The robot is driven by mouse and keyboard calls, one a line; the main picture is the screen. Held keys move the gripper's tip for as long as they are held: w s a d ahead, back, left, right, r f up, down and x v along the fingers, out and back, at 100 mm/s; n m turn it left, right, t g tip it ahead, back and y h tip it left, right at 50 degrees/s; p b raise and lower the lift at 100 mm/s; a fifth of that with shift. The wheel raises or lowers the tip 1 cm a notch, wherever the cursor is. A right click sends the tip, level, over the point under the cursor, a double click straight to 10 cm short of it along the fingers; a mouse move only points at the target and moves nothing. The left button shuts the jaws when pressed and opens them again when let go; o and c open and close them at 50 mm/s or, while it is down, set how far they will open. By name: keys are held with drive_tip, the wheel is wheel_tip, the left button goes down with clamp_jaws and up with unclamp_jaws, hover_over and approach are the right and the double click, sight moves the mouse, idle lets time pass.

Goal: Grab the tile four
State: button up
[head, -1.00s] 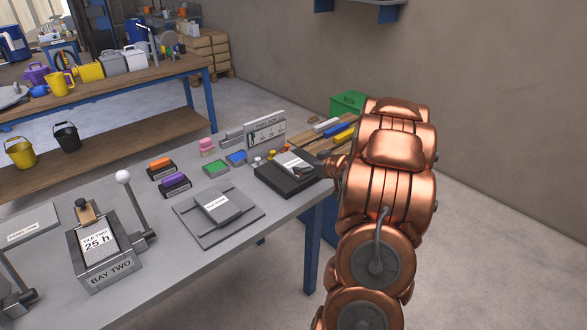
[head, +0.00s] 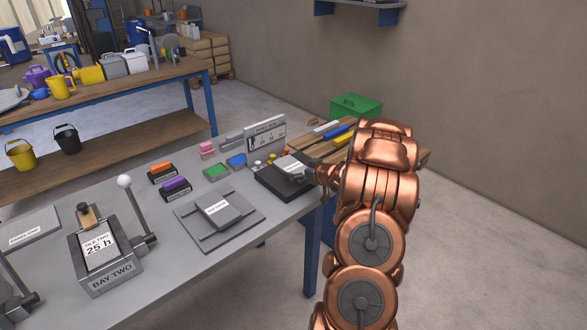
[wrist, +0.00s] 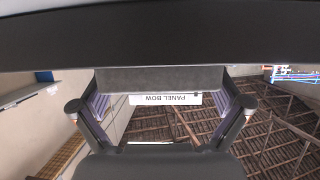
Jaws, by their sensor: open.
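A grey tile with a white label (head: 292,164) lies on a black block (head: 270,187) at the bench's right end; its lettering is too small to read. My gripper (head: 311,175) is at the right side of this tile, its fingers partly hidden. In the wrist view my open gripper (wrist: 162,108) has one finger on each side of a grey slab (wrist: 160,79), which appears to be the tile seen edge-on, upside down under a dark band. I cannot tell whether the fingers touch it.
A gauge board (head: 266,136) stands behind the block; its "PANEL BOW" label (wrist: 165,99) shows between my fingers. Another labelled tile (head: 216,210) lies on a grey plate to the left. Tile two (head: 98,243) sits in Bay Two beside a lever (head: 136,205).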

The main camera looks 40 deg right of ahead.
drive_tip(key=shift+w+f, duration=0.2)
drive_tip(key=shift+w, duration=0.25)
drive_tip(key=c, duration=1.5)
